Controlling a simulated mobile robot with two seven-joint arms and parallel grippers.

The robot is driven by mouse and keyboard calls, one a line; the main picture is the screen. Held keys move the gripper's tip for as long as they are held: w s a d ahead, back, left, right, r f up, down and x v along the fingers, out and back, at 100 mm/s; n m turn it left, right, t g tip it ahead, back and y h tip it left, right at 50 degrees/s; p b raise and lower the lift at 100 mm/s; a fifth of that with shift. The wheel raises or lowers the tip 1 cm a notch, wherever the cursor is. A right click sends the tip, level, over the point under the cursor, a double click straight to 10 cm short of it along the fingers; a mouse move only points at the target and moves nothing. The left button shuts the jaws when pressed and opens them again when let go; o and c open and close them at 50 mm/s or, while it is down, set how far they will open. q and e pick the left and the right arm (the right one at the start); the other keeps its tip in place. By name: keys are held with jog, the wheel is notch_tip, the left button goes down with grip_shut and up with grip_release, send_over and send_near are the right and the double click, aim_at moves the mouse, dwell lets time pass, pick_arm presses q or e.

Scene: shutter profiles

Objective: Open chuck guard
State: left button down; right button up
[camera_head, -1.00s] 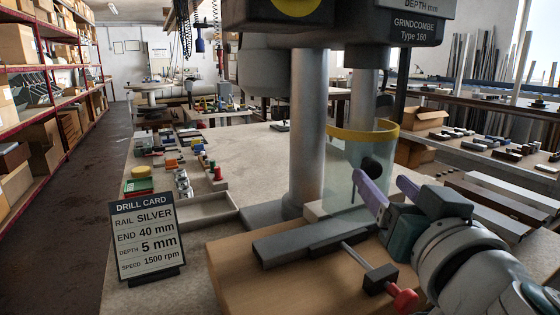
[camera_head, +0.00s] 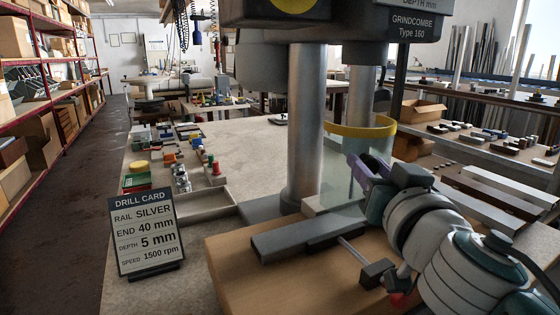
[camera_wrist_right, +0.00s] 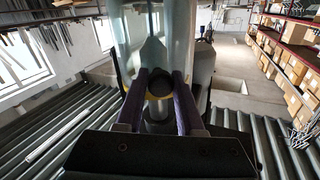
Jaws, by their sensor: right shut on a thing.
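The chuck guard (camera_head: 338,180) is a clear curved shield with a yellow top rim (camera_head: 362,131). It stands in front of the drill press, beside the grey column (camera_head: 307,130). My right gripper (camera_head: 368,168) reaches the guard's front from the right, with purple fingers. In the right wrist view the fingers are closed on both sides of the guard's round black knob (camera_wrist_right: 160,84). In the head view the hand hides this knob. My left gripper is in neither view.
A grey rail (camera_head: 310,232) and a clamp with a red-knobbed handle (camera_head: 376,272) lie below my right arm on the wooden board (camera_head: 235,275). The drill card (camera_head: 146,235) stands left. Small parts sit on the bench behind it.

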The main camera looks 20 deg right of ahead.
grip_shut()
jog(key=shift+r, duration=0.1)
dwell(0.8)
